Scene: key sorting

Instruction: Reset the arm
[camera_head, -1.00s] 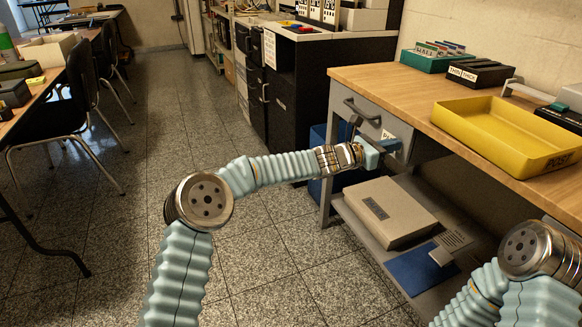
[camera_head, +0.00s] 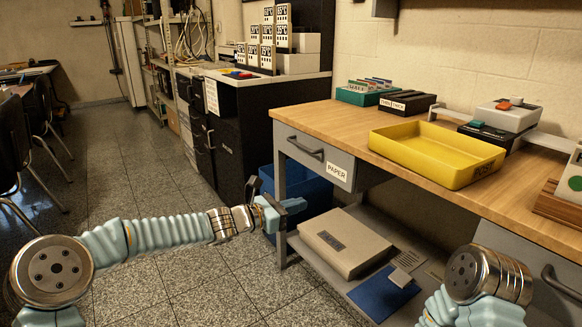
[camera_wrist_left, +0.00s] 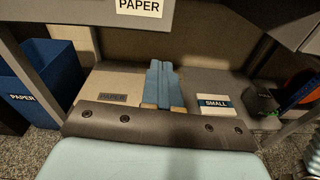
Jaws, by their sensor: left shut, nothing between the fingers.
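My left arm comes in from the left in the head view. Its gripper (camera_head: 292,206) is below and in front of the closed drawer (camera_head: 316,158) labelled PAPER, apart from it, beside the blue bin. In the left wrist view the blue fingers (camera_wrist_left: 161,82) are together with nothing between them, above the lower shelf. My right arm shows at the lower right of the head view, but its gripper is out of the picture.
A yellow tray (camera_head: 436,150) stands on the wooden desk (camera_head: 330,117). A beige box (camera_head: 345,242) lies on the lower shelf. A blue bin (camera_head: 312,192) stands beside the desk leg. The floor (camera_head: 135,185) at left is clear.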

